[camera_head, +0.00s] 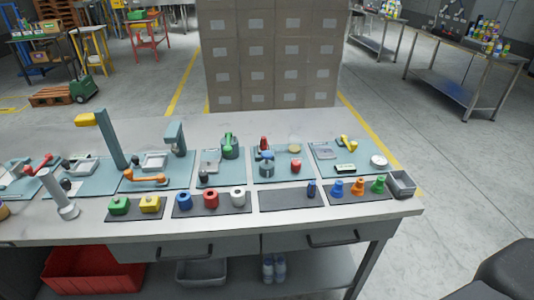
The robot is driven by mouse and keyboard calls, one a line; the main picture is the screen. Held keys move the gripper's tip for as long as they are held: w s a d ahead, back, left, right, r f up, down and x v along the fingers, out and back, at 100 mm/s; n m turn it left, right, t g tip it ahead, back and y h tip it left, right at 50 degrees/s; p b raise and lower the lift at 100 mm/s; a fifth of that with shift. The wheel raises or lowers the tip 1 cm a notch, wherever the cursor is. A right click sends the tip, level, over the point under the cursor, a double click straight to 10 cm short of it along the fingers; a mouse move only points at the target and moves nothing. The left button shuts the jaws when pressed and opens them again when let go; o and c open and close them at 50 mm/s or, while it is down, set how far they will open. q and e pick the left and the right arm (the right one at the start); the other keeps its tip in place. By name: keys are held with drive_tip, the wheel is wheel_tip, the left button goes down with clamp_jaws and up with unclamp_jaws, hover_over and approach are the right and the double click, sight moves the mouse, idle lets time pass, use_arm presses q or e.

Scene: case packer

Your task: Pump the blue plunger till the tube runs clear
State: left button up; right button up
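A small pump-like fixture with a blue round top (266,156) stands upright on a pale blue-green board (297,176), right of the middle of the bench. It looks like the blue plunger, but it is small at this distance. I cannot make out a tube or what is in it. A separate small dark blue piece (311,188) stands at the right end of a dark mat (283,199) in front of that board.
Nearby on the bench (92,228) stand a green fixture (229,147), a red-topped piece (263,142), coloured blocks and cones on dark mats, and a grey bin (401,184). A tall post (110,140) rises on the left. Stacked boxes (270,60) stand behind.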

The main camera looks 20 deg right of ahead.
clamp_jaws()
idle(1.3)
